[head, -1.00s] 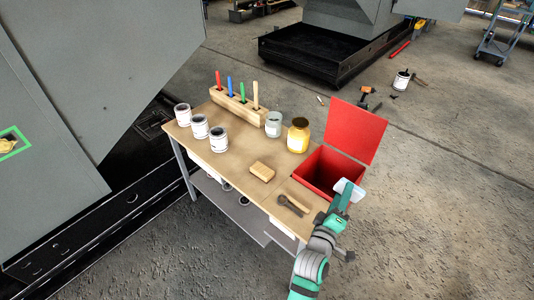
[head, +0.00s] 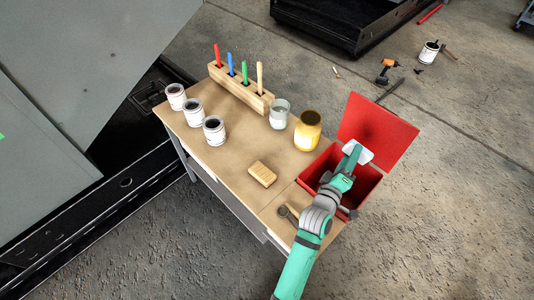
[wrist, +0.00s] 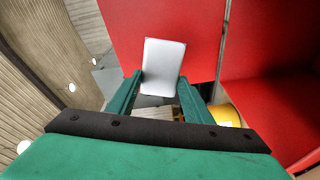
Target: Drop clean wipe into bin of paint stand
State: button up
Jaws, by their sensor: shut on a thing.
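The clean wipe (head: 357,153) is a small white sheet. My gripper (head: 352,160) is shut on it, over the red bin (head: 372,186) at the right end of the paint stand (head: 230,157). The bin's lid (head: 378,133) stands open at its back. In the wrist view the wipe (wrist: 163,67) sits between my two green fingertips (wrist: 155,85), with red bin panels (wrist: 270,100) behind and to the right. My arm hides part of the bin's inside in the head view.
On the stand are a yellow jar (head: 307,131), a glass jar (head: 279,114), a wooden block (head: 262,174), a brush holder (head: 240,92) and several paint cans (head: 214,130). A tool (head: 289,214) lies near my arm. A drill (head: 386,71) lies on the floor.

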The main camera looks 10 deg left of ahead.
jog(key=f, duration=0.2)
jog(key=s+f, duration=0.1)
jog(key=f, duration=0.1)
jog(key=shift+f, duration=0.35)
jog(key=shift+w, duration=0.1)
jog(key=o, duration=1)
jog(key=v, duration=1)
jog(key=shift+s+a, duration=0.1)
jog(key=shift+s, duration=0.3)
